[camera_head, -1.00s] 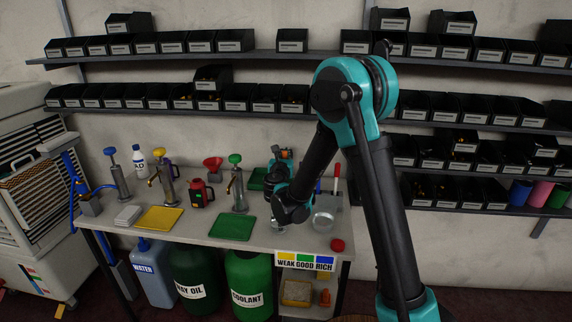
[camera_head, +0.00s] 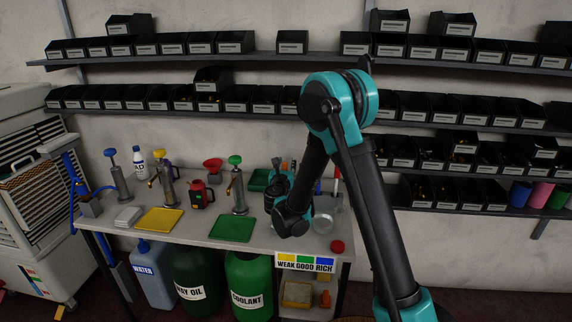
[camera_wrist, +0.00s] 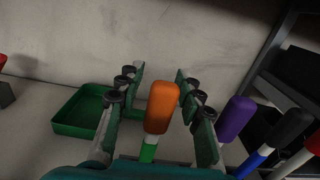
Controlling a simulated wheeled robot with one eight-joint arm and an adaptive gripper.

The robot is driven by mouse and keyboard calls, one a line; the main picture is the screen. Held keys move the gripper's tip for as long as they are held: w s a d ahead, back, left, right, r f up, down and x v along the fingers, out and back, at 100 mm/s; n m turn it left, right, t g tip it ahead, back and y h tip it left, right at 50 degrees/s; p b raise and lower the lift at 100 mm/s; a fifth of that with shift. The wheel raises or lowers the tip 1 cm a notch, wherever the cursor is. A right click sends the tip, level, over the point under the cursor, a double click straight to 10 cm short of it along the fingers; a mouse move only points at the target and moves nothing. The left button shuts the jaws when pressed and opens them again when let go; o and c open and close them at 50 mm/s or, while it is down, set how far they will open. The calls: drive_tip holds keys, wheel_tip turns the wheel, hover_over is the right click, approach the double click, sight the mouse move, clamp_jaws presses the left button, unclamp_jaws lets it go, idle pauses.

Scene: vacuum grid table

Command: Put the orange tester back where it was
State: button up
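The orange tester (camera_wrist: 162,105) has a rounded orange handle with a green and white band below it. It stands roughly upright in the middle of the wrist view. My gripper (camera_wrist: 160,82) has one finger on each side of the handle, with a visible gap at the left. It looks open around the tester, not closed on it. The tester's lower end is hidden by my gripper's body. In the head view my gripper (camera_head: 280,186) is low over the back right of the table, and my wrist hides much of that spot.
A purple-handled tester (camera_wrist: 235,118) and a black-handled one (camera_wrist: 286,130) stand close at right. A green tray (camera_wrist: 85,113) lies left of my gripper, with the wall behind.

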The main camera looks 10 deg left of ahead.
drive_tip(key=shift+r, duration=0.1)
drive_tip(key=shift+s, duration=0.2)
drive_tip(key=s, duration=1.1)
drive_tip(key=shift+s+a, duration=0.2)
drive_tip(key=shift+s, duration=0.1)
